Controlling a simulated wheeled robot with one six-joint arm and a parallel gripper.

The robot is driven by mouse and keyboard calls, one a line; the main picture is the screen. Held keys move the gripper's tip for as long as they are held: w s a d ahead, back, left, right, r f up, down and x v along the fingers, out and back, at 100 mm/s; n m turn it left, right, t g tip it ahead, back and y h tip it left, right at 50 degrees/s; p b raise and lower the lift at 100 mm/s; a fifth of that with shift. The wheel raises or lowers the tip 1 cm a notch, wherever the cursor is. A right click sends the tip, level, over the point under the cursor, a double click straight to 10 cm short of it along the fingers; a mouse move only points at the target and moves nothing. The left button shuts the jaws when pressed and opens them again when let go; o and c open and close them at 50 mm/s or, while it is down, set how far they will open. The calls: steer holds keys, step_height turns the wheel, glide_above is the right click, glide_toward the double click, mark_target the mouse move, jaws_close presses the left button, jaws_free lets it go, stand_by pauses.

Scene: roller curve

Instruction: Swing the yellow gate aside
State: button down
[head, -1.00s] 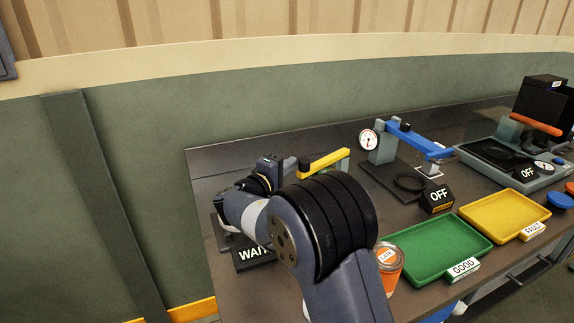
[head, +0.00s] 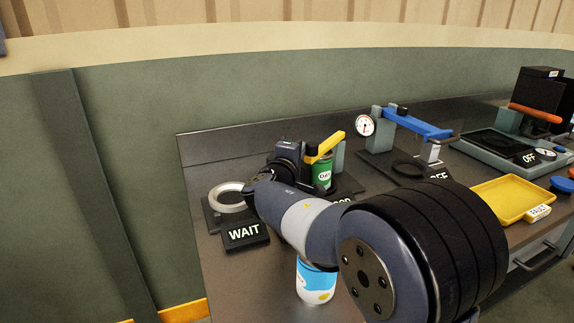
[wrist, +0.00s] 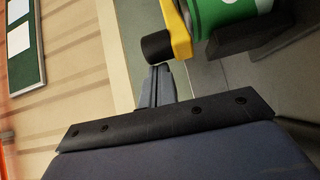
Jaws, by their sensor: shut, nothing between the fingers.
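The yellow gate (head: 326,146) is a bar slanting across the front of a green can (head: 322,174) at the back of the bench, beside a grey post (head: 339,158). In the wrist view the gate (wrist: 178,30) ends in a black knob (wrist: 157,46), with the green can (wrist: 214,14) behind it. My gripper (wrist: 157,72) is shut and empty, its fingertips just below the knob in that view. I cannot tell whether they touch it. In the head view my wrist is left of the gate and my fingertips are hard to make out.
A WAIT block (head: 245,235) and a pale ring (head: 230,197) lie left of my arm. A blue-and-white can (head: 316,284) stands in front, partly hidden by my arm. A blue-lever device (head: 420,127) and a yellow tray (head: 508,198) are to the right. My arm hides the middle bench.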

steer(key=s+d+n+y+b, duration=0.2)
steer(key=d+b, duration=0.3)
steer(key=d, duration=0.4)
steer(key=s+d+n+t+y+b, duration=0.1)
steer(key=s+d+n+y+b, duration=0.1)
steer(key=d, duration=0.8)
steer(key=shift+s+y+b, duration=0.45)
steer(key=shift+y+b, duration=0.55)
steer(key=shift+b, duration=0.7)
steer(key=shift+d, duration=0.15)
steer(key=shift+r, duration=0.15)
step_height(320, 180, up, 10)
steer(key=p, duration=0.9)
steer(key=shift+a, duration=0.3)
steer(key=shift+f, duration=0.2)
step_height(320, 180, down, 8)
steer(key=b, duration=0.7)
steer(key=shift+d, duration=0.2)
